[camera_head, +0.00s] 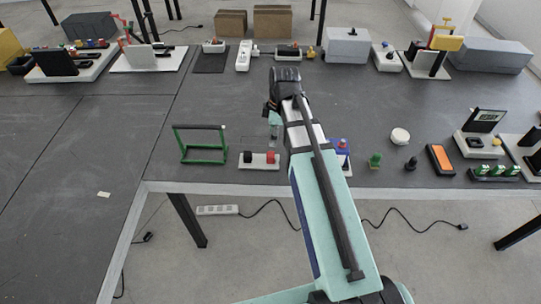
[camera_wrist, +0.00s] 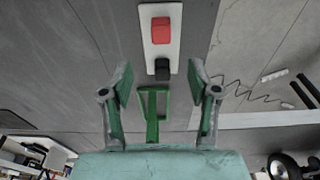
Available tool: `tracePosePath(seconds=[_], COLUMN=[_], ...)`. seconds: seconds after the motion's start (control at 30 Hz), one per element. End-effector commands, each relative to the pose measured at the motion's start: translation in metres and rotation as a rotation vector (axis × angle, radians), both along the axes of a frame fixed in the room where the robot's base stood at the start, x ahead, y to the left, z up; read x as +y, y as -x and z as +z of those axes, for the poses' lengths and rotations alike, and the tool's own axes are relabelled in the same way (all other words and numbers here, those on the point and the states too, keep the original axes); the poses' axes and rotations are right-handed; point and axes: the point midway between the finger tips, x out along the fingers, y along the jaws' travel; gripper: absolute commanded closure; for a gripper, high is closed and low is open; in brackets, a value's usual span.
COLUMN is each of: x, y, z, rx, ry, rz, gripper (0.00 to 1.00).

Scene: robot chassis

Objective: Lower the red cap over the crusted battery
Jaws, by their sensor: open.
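A white plate (camera_head: 259,165) lies near the table's front edge and carries a red block-like piece (camera_head: 271,157) and a black one (camera_head: 247,157). In the wrist view, the red piece (camera_wrist: 160,30) is at the plate's far end and the black piece (camera_wrist: 162,70) at its near end. The red piece looks like the red cap. I cannot pick out crust or tell which object is the battery. My gripper (camera_wrist: 160,68) is open and empty, its fingers spread either side of the black piece in the picture. In the head view, my gripper (camera_head: 273,127) is above the table, just behind the plate.
A green frame (camera_head: 200,129) stands left of the plate. A blue-and-red item (camera_head: 341,146) is partly hidden by my arm. Pawn-like green (camera_head: 375,160) and black (camera_head: 411,163) pieces and an orange-faced device (camera_head: 441,159) lie to the right. The table's middle left is clear.

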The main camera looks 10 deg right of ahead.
Motion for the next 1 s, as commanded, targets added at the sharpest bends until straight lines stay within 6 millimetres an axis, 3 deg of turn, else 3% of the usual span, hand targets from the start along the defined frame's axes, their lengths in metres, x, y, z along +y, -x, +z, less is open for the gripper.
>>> tracePosePath(seconds=[0.4,0.77,1.0], x=[0.006,0.007,0.007], y=[-0.001,-0.001,0.001], z=[-0.053,-0.068,-0.092], rx=[0.001,0.001,0.002], ry=[0.001,0.001,0.0], rz=[0.0,-0.001,-0.001], gripper=[0.4,0.4,0.4])
